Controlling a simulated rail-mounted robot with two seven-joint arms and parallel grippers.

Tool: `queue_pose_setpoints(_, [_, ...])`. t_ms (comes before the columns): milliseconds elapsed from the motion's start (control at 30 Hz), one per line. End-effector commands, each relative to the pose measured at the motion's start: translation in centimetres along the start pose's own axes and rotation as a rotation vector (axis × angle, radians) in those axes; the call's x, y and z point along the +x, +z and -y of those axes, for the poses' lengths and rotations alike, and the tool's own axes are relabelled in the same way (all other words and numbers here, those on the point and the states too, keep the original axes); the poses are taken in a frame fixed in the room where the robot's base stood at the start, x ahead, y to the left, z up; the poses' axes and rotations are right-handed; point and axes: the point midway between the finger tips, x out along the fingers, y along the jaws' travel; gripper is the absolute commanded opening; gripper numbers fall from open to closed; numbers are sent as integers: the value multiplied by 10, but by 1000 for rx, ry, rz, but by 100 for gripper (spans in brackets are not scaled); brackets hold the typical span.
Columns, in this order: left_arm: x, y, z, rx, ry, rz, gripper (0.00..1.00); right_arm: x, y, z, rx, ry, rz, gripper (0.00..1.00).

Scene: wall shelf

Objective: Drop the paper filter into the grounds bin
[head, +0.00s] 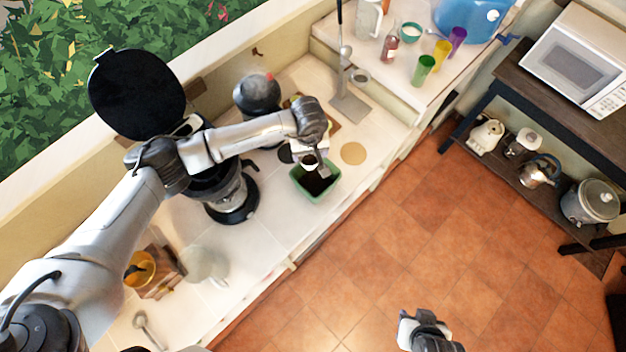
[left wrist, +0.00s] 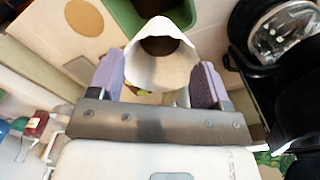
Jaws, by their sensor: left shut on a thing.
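The white paper filter (left wrist: 160,70) is held between the two fingers of my left gripper (left wrist: 157,82), with its mouth open and dark brown inside it. In the head view the paper filter (head: 309,161) and my left gripper (head: 312,165) are over the back part of the green grounds bin (head: 322,197). The bin holds dark matter and stands on the counter. The bin's green wall (left wrist: 124,14) shows behind the filter in the left wrist view. My right gripper (head: 408,328) is over the floor at the bottom, far from the bin; its jaw gap does not show clearly.
A round tan disc (head: 353,153) lies right of the bin. A black-lidded machine (head: 232,200) stands left of it, and a dark grinder-like appliance (head: 257,95) stands behind. Several cups (head: 441,54) stand on the raised shelf. The counter's front edge runs close to the bin.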

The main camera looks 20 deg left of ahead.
Motion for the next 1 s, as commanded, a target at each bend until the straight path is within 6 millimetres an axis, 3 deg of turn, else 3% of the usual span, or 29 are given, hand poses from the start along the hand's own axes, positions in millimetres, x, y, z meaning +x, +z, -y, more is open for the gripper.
queue_pose_setpoints(400, [42,1,0,0,0,2,37,17,5,3,8,-6,0,43])
queue_pose_setpoints(800, [50,0,0,2,0,0,37,19,6,4,10,-8,0,43])
queue_pose_setpoints(833, [50,0,0,2,0,0,72,19,6,4,9,-8,0,43])
queue_pose_setpoints(1000, [50,0,0,2,0,0,89,19,6,3,7,-5,0,43])
